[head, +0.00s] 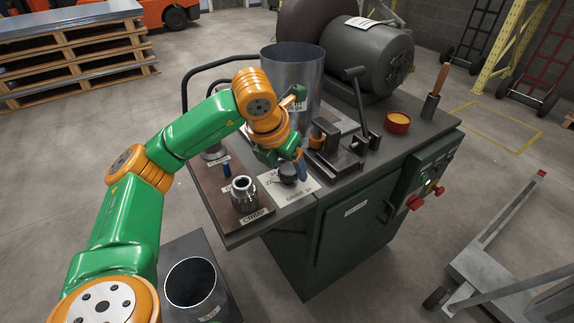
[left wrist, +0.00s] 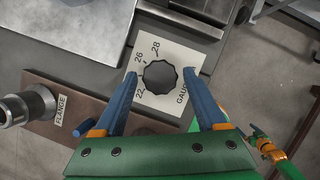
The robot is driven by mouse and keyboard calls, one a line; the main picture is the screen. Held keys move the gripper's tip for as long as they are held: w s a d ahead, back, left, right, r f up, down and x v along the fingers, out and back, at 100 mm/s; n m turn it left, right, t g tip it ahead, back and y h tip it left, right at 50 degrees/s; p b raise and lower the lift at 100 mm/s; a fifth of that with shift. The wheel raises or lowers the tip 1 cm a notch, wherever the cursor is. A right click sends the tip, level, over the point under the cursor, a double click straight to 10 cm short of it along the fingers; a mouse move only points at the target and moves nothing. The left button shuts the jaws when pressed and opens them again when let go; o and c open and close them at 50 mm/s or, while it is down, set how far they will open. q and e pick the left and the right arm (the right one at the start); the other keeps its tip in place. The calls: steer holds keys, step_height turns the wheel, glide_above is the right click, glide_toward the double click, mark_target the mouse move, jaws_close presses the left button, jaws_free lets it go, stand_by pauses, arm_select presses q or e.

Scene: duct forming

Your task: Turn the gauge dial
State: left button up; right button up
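The gauge dial (left wrist: 160,77) is a black scalloped knob on a white plate (left wrist: 185,55) marked 22, 26 and 28. In the head view the dial (head: 288,173) sits near the front edge of the machine top, partly hidden by my left gripper (head: 296,160). In the left wrist view my left gripper (left wrist: 160,90) is open. Its two blue fingers stand on either side of the dial, with visible gaps to the knob. Whether the fingertips are at the knob's height is hard to tell.
A metal fitting (head: 244,194) stands on the brown board left of the dial, by the CRIMP label. A large metal cylinder (head: 292,80) stands behind my gripper. A clamp-like tool with an upright lever (head: 358,100) and a red round tin (head: 398,122) are to the right.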

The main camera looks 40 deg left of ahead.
arm_select(q)
jaws_close()
steer(key=shift+m, duration=0.4)
steer(key=m+h, duration=0.1)
steer(key=m, duration=0.1)
steer(key=shift+a+r+m, duration=0.1)
steer(key=shift+a+m, duration=0.05)
steer(key=shift+m, duration=0.25)
steer(key=m+h+p, duration=0.1)
steer(key=m, duration=0.1)
steer(key=shift+m+g+p, duration=0.3)
steer(key=shift+m+p, duration=0.05)
steer(key=shift+m, duration=0.05)
steer(key=m+h+p, duration=0.1)
steer(key=m+p, duration=0.1)
steer(key=m, duration=0.1)
steer(key=m+g+h+p, duration=0.1)
steer(key=m+p, duration=0.1)
steer(key=m, duration=0.1)
steer(key=shift+w+a+r+g, duration=0.1)
steer(key=shift+w+a+g, duration=0.05)
steer(key=shift+g, duration=0.15)
steer(key=shift+m+g+h+p, duration=0.3)
steer(key=shift+m+g+p, duration=0.45)
steer(key=shift+m, duration=0.85)
steer(key=shift+f+m, duration=0.25)
steer(key=shift+m, duration=0.05)
